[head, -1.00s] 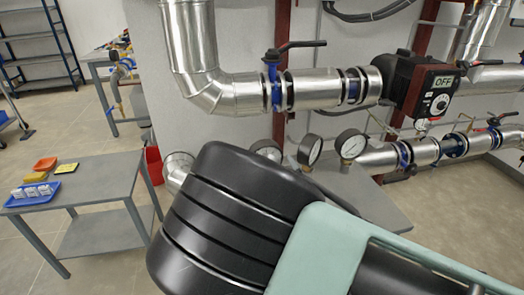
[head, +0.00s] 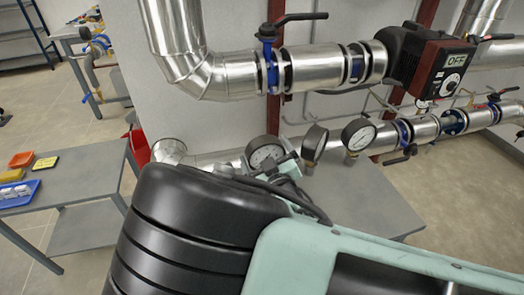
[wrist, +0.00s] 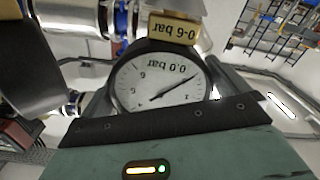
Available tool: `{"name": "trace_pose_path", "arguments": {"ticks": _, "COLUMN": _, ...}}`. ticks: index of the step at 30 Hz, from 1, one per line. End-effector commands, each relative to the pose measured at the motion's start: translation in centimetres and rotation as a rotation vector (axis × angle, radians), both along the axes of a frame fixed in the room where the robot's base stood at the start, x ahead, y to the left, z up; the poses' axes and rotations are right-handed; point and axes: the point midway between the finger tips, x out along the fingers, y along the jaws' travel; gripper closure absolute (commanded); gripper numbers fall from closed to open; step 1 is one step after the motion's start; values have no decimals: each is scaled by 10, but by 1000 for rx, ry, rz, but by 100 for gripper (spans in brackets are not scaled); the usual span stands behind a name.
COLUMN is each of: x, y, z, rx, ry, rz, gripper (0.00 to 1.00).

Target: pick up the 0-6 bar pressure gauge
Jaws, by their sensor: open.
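The 0-6 bar pressure gauge (wrist: 160,82) fills the middle of the wrist view. It has a white round dial, a dark rim and a yellow "0-6 bar" tag (wrist: 174,29). Its display reads 0.0 bar, upside down in this view. In the head view, the leftmost of three gauges (head: 266,153) appears to be this one. My gripper (head: 287,170) is open right by that gauge, its dark arm link below. In the wrist view, the gauge is close in front of my gripper's palm, which hides its lower part. I cannot tell whether the fingers touch it.
Two more gauges, a middle one (head: 313,146) and a right one (head: 358,136), stand close by on the grey table (head: 375,205). Silver pipes (head: 235,78) with a blue valve and a pump (head: 436,65) run above. A side table (head: 85,182) with small trays stands left.

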Motion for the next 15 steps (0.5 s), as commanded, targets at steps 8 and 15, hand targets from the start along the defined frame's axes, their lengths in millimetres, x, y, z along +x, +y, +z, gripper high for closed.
{"name": "trace_pose_path", "arguments": {"ticks": 8, "x": 0, "y": 0, "z": 0, "rx": 0, "ry": 0, "rz": 0, "gripper": 31}}
{"name": "trace_pose_path", "arguments": {"ticks": 15, "x": 1, "y": 0, "z": 1, "rx": 2, "ry": -2, "rz": 0, "gripper": 49}}
